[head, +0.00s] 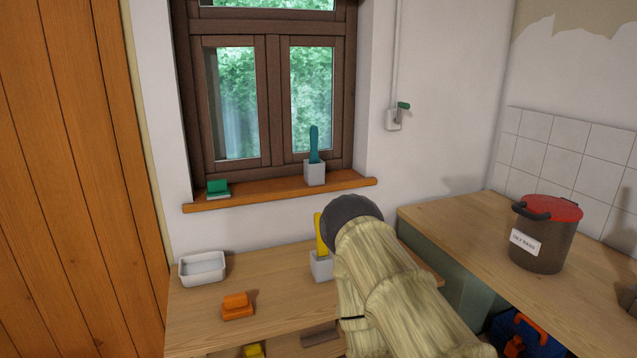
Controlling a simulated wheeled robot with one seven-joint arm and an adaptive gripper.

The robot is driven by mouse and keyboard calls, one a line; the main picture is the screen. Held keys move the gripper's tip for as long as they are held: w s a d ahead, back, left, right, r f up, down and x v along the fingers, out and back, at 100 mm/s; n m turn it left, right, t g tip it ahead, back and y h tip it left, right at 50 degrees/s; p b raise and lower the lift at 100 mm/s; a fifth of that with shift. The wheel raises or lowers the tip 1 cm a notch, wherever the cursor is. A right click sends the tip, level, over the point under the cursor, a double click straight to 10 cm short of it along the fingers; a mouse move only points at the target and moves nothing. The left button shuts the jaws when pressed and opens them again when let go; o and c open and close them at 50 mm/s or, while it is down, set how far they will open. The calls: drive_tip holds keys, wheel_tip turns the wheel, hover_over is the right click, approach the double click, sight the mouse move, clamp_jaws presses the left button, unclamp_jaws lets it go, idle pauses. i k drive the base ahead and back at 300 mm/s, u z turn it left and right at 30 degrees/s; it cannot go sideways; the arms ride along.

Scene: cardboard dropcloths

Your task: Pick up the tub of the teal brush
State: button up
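The teal brush (314,144) stands upright, handle up, in a small light-grey tub (315,174). That tub is on the wooden window sill (262,193), near its right end. A second grey tub (320,267) with a yellow brush (320,234) stands on the wooden table below, partly hidden by my arm. My arm, in a cream sleeve, reaches up from the lower right and ends in a dark rounded part below and right of the teal brush's tub. My gripper's fingers do not show.
A green block-like item (217,189) lies on the sill's left end. The table (230,320) holds a white tray (202,267) and an orange sanding block (237,306). A dark bin with a red lid (546,232) stands on the right counter (470,220). Window frame behind the sill.

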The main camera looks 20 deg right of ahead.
sight(313, 174)
drive_tip(key=u, duration=0.3)
drive_tip(key=k, duration=0.2)
drive_tip(key=z, duration=1.1)
drive_tip(key=i, duration=1.25)
drive_tip(key=u, duration=0.7)
